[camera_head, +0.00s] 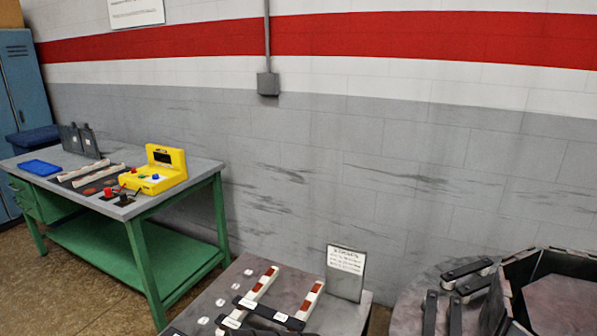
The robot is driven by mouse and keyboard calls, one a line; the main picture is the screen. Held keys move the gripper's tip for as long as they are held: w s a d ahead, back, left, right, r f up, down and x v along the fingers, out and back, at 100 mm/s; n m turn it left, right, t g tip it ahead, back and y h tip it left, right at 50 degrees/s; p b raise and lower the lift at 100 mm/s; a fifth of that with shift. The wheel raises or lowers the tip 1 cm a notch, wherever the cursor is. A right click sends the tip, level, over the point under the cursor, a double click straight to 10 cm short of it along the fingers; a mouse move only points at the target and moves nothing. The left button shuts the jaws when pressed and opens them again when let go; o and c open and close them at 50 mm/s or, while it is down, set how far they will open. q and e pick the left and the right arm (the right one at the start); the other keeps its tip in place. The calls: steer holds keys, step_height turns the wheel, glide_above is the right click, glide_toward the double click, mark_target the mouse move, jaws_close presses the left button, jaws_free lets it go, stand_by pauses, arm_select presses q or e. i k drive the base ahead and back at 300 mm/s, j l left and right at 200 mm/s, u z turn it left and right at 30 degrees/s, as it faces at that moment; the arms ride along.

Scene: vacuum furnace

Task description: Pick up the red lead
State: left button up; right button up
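A small red piece (108,192), which looks like the red lead, is at the front edge of the green-legged workbench (205,172), on a dark patch. A similar black piece (124,199) is just to its right. A yellow meter-like box (158,170) with a dark screen and coloured knobs or sockets stands behind them. Whether a wire joins the red piece to the box is too small to tell. Neither of my grippers shows in the view.
A blue tray (39,167), dark upright plates (80,140) and pale bars lie on the workbench. A nearer grey table (210,290) holds bars with red-brown segments and a sign (345,262). A dark round furnace part (560,300) is at right. Brown floor (60,285) is open at lower left.

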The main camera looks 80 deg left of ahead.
mark_target(107, 190)
steer(key=u, duration=3.75)
steer(key=i+j, duration=0.7)
steer(key=i, duration=0.2)
steer(key=i+j+u, duration=0.1)
steer(key=i+j, duration=0.25)
steer(key=i, duration=0.1)
